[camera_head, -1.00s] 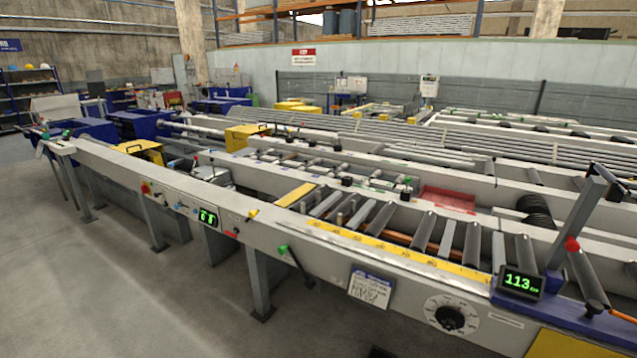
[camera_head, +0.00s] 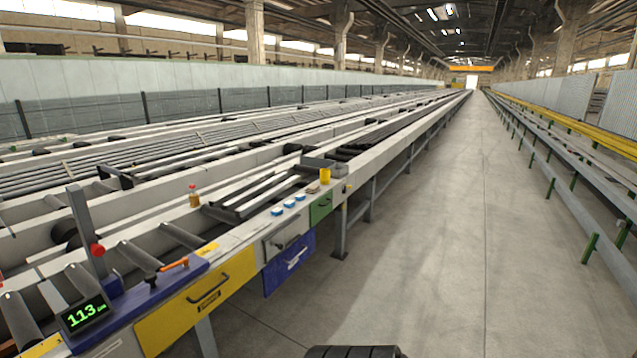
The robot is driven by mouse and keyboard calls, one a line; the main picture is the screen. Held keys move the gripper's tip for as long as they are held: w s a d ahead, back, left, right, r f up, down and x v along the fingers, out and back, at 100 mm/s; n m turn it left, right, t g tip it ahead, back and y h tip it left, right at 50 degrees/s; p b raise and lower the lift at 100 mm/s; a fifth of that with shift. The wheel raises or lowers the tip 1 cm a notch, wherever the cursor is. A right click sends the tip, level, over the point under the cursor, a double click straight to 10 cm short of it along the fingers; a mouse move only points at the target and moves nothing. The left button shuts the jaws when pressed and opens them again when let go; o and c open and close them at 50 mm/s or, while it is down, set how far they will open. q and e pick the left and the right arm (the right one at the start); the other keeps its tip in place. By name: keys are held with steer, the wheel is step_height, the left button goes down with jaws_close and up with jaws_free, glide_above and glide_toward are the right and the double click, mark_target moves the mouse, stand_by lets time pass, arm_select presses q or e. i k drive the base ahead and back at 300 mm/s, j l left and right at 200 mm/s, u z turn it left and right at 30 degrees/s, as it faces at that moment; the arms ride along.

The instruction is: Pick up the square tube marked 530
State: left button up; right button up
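Several light grey bars, which look like tubes, lie side by side in a dark open rack (camera_head: 222,212) on the near runout table. I cannot read any marking on them, so I cannot tell whether one is marked 530. Many long grey tubes (camera_head: 150,165) also lie lengthwise on the beds behind. Neither of my grippers is in view.
A display reading 113 (camera_head: 86,313) and a post with a red knob (camera_head: 97,249) stand at the table's near end. A bottle (camera_head: 194,196) and a yellow cup-like object (camera_head: 325,175) stand on the table. The aisle floor (camera_head: 420,250) is clear.

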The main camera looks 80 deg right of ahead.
mark_target(225, 197)
steer(key=l+z, duration=0.95)
steer(key=i+l+z, duration=0.15)
steer(key=l+z, duration=0.3)
steer(key=i+l, duration=0.2)
steer(key=l, duration=0.2)
steer(key=i+l+z, duration=0.1)
steer(key=l, duration=0.3)
steer(key=i+l, duration=0.25)
steer(key=l, duration=0.15)
steer(key=i+l, duration=0.2)
steer(key=l, duration=0.2)
steer(key=z, duration=0.05)
